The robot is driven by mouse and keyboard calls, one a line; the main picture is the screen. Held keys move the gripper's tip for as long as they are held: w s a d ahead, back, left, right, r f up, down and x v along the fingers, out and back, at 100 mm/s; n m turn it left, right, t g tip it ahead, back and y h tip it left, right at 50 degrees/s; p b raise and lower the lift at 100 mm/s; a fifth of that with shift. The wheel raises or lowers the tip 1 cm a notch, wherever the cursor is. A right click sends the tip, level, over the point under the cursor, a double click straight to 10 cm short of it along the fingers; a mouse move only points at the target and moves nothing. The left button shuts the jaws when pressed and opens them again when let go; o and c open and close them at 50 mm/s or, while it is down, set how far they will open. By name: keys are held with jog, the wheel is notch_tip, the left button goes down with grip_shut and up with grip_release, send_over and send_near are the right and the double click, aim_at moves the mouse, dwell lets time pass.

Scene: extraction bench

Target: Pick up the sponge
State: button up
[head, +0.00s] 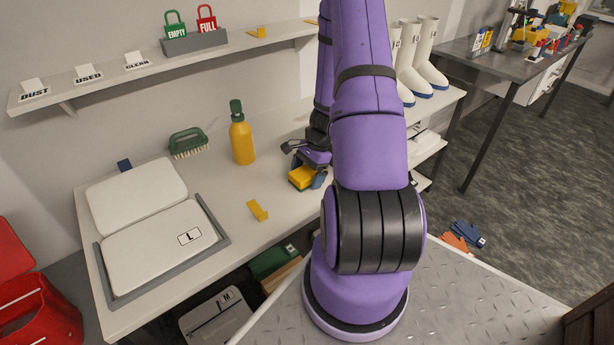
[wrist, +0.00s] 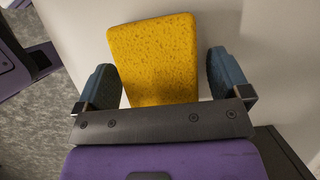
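The yellow sponge (head: 301,179) is on the light bench top, right of the yellow bottle, partly hidden by my gripper in the head view. My gripper (head: 307,171) is low over the bench at the sponge. In the wrist view the sponge (wrist: 153,58) lies between the two blue-grey fingers of my gripper (wrist: 161,66). The fingers are apart, with narrow gaps showing on both sides of the sponge. The sponge's near end is hidden behind the dark gripper bar. I cannot tell how far the fingertips are from the bench top.
On the bench (head: 226,205) stand a yellow bottle (head: 242,142) with a green top, a green brush (head: 188,143), a small yellow bracket (head: 257,210) and white lidded boxes (head: 160,248). White boots (head: 425,55) stand at the back right. A shelf (head: 110,82) runs above.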

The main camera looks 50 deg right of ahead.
jog(key=c, duration=0.9)
jog(key=shift+r, duration=0.1)
